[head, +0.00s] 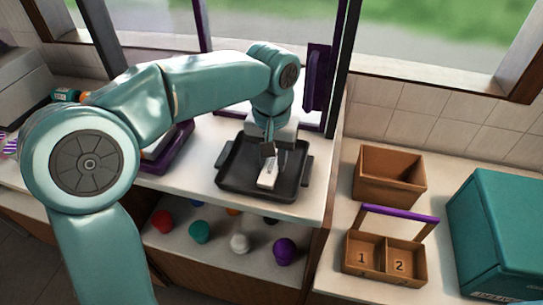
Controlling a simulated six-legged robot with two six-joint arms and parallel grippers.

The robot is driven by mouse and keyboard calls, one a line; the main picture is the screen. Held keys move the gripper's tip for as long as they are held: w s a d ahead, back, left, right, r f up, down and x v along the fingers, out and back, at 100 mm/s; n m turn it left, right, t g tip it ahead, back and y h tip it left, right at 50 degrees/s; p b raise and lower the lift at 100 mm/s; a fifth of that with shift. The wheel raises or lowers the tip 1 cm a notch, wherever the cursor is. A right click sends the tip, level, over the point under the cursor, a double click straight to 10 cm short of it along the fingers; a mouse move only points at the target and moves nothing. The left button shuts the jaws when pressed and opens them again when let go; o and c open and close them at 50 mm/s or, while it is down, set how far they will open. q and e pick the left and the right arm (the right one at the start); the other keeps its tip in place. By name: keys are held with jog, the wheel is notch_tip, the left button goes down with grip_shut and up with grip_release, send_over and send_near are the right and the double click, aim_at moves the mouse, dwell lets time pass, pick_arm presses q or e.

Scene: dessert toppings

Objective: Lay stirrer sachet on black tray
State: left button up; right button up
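The black tray (228,180) is a shallow dark tray with side handles on the white counter, in the middle of the head view. A small white sachet (267,181), the likely stirrer sachet, is inside the tray's outline, near its middle. My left gripper (276,157) points down over the tray, with its fingers at the sachet's far end. The fingers partly cover that end, so I cannot tell whether they grip it or stand apart around it. I also cannot tell whether the sachet touches the tray floor. My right gripper is not in view.
A purple-edged holder (173,150) stands left of the tray. At right stand an open brown box (390,177), a numbered two-compartment caddy (385,259) and a teal box (500,235). A purple-framed window rises behind.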

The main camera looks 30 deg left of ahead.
aim_at(271, 165)
pick_arm(q)
jog(key=o, duration=0.4)
jog(key=shift+s, duration=0.15)
jog(key=shift+r, duration=0.25)
notch_tip(271, 165, up, 12)
jog(key=p, duration=0.2)
jog(key=shift+f, duration=0.1)
jog(key=shift+s, duration=0.1)
